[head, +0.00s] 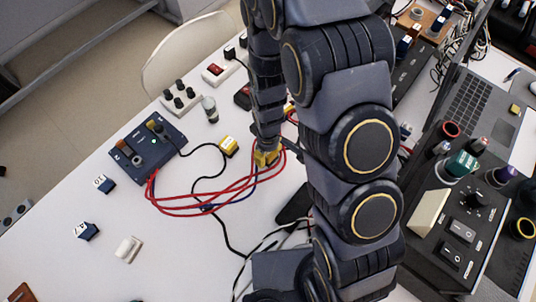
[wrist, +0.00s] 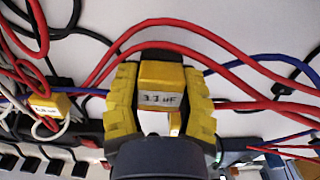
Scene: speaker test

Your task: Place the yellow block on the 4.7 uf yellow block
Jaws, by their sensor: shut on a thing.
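My gripper (head: 267,159) has yellow fingers and hangs low over the red cables near the middle of the white table. In the wrist view my gripper (wrist: 164,105) is shut on a yellow block (wrist: 160,74) with a white label that seems to end in "uF"; its digits are hard to read. Another yellow block (wrist: 45,106) with a white label lies at the left among cables, apart from the gripper; its label is unclear. I cannot tell which block is marked 4.7 uF.
Red cables (head: 190,212) loop under and left of my gripper. A blue box with knobs (head: 148,150) stands at the left. Small blue-white blocks (head: 86,231) and a white switch (head: 128,249) lie at the front left. A dark switch panel (head: 465,225) and laptop (head: 475,105) fill the right.

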